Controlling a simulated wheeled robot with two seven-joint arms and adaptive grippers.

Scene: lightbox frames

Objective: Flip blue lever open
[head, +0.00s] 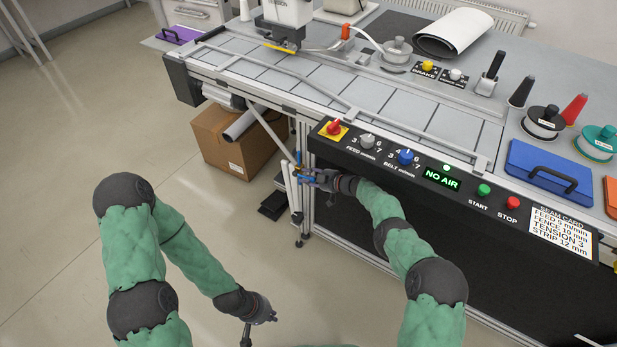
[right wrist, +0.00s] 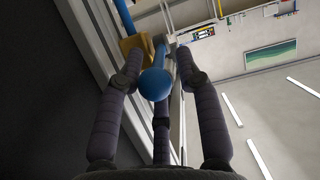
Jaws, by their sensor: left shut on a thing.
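The blue lever (head: 299,169) is on a vertical pipe at the left front leg of the machine table. In the right wrist view it is a blue arm with a round blue knob (right wrist: 155,84), beside a brass-coloured valve body (right wrist: 136,47). My right gripper (head: 310,177) is at the lever. Its dark fingers are spread around the knob in the right wrist view, with visible gaps beside it. My left gripper (head: 262,313) is low over the floor, away from the lever. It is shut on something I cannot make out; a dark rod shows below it.
The machine's front panel (head: 400,162) has knobs, buttons and a lit "NO AIR" display (head: 442,179). A cardboard box (head: 232,142) with rolls stands behind the table leg (head: 306,175). Open floor (head: 60,200) lies to the left.

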